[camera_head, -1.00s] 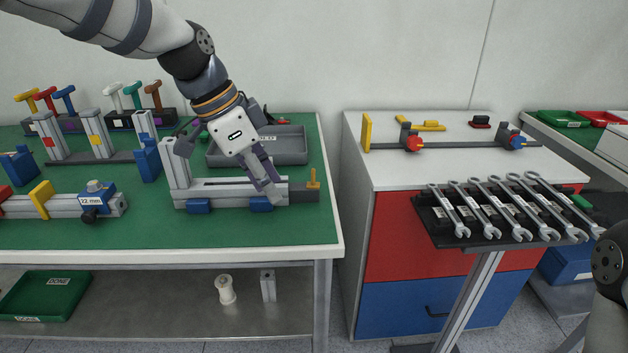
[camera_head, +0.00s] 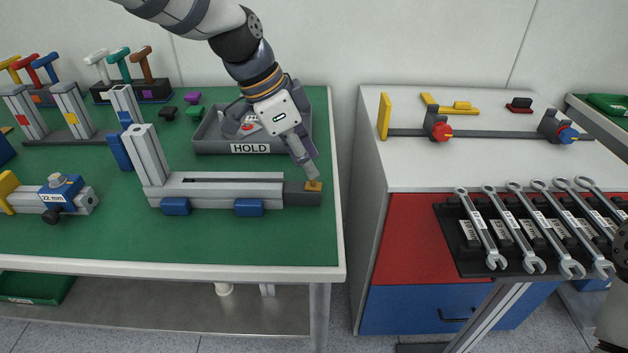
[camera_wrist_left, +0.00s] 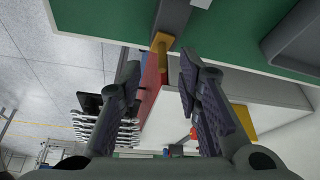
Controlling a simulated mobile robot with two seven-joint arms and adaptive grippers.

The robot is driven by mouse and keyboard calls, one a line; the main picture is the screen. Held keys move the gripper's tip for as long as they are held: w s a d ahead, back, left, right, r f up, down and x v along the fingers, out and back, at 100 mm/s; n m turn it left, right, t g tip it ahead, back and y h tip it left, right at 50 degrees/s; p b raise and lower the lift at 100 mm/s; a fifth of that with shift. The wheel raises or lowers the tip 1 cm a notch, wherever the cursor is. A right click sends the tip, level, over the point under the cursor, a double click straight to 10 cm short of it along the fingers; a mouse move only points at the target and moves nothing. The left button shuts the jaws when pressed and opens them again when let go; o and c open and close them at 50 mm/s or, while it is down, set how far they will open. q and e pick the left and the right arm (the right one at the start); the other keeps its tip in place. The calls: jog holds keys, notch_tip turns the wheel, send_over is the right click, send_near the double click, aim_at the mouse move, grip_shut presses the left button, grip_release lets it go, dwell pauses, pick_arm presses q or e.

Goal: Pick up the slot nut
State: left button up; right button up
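A small yellow-gold piece, which I take for the slot nut (camera_head: 314,186), sits on the dark block (camera_head: 300,197) at the right end of a grey aluminium profile (camera_head: 225,190). My left gripper (camera_head: 308,172) points down right at it, and its fingertips partly hide it in the head view. In the left wrist view the gold piece (camera_wrist_left: 160,42) shows just beyond my left gripper's spread fingers (camera_wrist_left: 160,72), roughly in line with the gap. The fingers are open, with nothing between them. My right gripper is out of the picture.
A grey HOLD tray (camera_head: 250,148) lies behind the profile, close to my left arm. An upright profile (camera_head: 148,157) stands at its left end. Beyond the green table's right edge are a gap, a white-topped cabinet (camera_head: 470,165) and a wrench rack (camera_head: 490,262).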

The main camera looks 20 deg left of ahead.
pick_arm(q)
jog(key=x, duration=0.3)
jog(key=shift+w+f, duration=0.15)
jog(key=shift+f, duration=0.15)
jog(key=shift+w+d, duration=0.1)
jog(key=shift+d, duration=0.05)
grip_shut()
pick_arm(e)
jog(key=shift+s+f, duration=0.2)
pick_arm(q)
jog(key=shift+r, duration=0.15)
jog(key=s+a+r+p, duration=0.1)
jog(key=s+a+r, duration=0.2)
jog(key=s+r, duration=0.9)
jog(key=shift+s+r+p, duration=0.35)
jog(key=shift+s+r, duration=0.05)
jog(key=shift+s, duration=0.5)
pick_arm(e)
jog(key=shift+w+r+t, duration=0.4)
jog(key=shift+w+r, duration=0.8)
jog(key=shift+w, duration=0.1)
pick_arm(q)
jog(key=shift+w+a, duration=0.1)
